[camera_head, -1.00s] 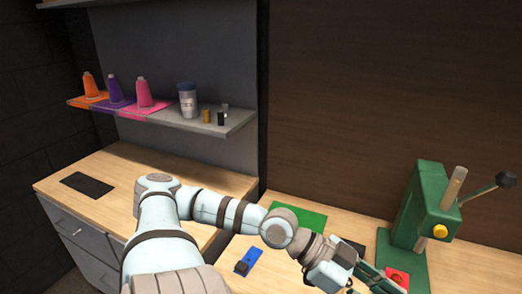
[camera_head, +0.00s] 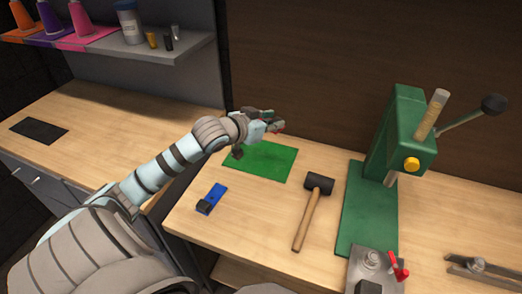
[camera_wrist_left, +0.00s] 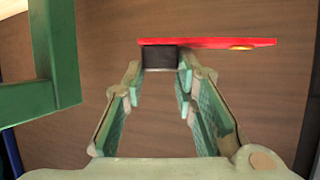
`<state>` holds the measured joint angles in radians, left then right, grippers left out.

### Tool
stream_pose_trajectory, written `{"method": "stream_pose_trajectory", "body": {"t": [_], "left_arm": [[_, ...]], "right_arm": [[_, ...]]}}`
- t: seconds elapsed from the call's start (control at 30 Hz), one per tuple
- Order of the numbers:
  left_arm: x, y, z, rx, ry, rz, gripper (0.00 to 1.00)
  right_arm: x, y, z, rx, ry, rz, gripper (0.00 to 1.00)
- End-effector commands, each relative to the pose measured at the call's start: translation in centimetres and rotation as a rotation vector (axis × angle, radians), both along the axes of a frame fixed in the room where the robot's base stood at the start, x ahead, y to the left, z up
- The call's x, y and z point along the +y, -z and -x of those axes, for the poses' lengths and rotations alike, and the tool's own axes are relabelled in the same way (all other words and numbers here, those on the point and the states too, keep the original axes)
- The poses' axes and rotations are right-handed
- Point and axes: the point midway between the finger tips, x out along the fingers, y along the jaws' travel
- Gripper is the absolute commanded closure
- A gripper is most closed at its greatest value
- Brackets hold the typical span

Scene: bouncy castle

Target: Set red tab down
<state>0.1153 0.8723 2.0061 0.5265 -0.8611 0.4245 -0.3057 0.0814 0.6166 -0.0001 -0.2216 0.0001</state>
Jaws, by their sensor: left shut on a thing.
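The red tab (camera_wrist_left: 215,42) is a thin red plate with a dark block (camera_wrist_left: 160,58) under one end and a small yellowish spot near the other. My left gripper (camera_wrist_left: 158,75) is shut on the dark block in the left wrist view. In the head view my left gripper (camera_head: 272,122) is over the far part of the green mat (camera_head: 264,164), and only a little red shows at its fingers. The gap between the tab and the mat cannot be told. My right gripper is not in view.
A blue tab (camera_head: 212,197) with a dark block and a mallet (camera_head: 310,215) lie near the mat. A green press (camera_head: 400,135) stands to the right. A metal fixture with a red handle (camera_head: 398,268) is at the front. A wall rises behind the bench.

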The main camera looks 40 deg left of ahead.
Motion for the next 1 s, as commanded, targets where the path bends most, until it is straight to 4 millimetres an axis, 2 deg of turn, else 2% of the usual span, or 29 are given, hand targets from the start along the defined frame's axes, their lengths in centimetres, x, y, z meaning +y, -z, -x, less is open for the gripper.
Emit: {"method": "stream_pose_trajectory", "body": {"t": [0.1,0.27,0.37,0.5,0.63,1.0], "left_arm": [[3.5,0.5,-1.5,0.0,-0.22,0.007,1.0],[5.9,1.0,-2.0,0.005,-0.372,0.001,1.0],[6.1,3.3,-1.9,0.012,-0.387,-0.001,1.0],[5.9,8.9,-1.9,0.013,-0.384,-0.001,1.0],[5.9,13.5,-1.9,0.011,-0.381,-0.002,1.0],[5.9,20.2,-2.0,0.008,-0.379,-0.004,1.0]], "right_arm": [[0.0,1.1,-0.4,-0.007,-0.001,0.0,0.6],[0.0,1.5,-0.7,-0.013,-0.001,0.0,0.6],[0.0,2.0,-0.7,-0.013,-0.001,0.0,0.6],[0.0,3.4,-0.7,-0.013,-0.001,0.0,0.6],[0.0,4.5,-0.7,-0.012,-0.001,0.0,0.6],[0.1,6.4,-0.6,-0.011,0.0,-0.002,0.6]]}}
